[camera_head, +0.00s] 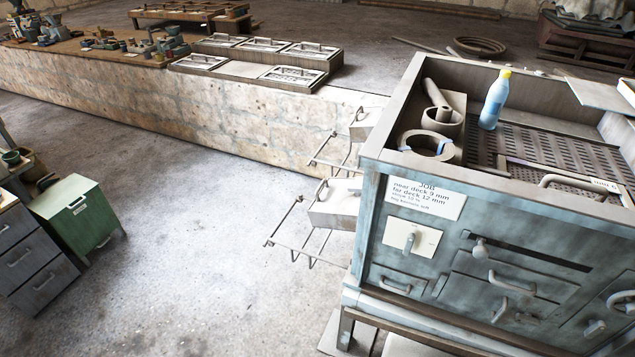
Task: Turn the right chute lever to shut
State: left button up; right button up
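A blue-grey screening machine (450,262) stands at the right. Two pale chutes stick out of its left side: a near chute (338,208) and a far chute (365,124). A small lever (321,190) shows on the near chute, and a smaller one (356,114) on the far chute. I cannot tell which of them is the right one, or how each is set. A white plate on the machine's front bears another upright handle (409,242). Neither of my grippers is in view.
Wire racks (297,234) stick out under the chutes. A blue bottle (494,100) and rings (426,145) are in the machine's top. A long stone counter (180,110) runs behind. A green cabinet (85,218) stands at left. The floor between is clear.

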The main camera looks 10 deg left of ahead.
aim_at(357, 189)
jog(key=i, duration=0.45)
jog(key=z, duration=0.05)
jog(key=k, duration=0.5)
jog(key=u, duration=0.6)
jog(key=i, duration=1.5)
jog(key=z, duration=1.9)
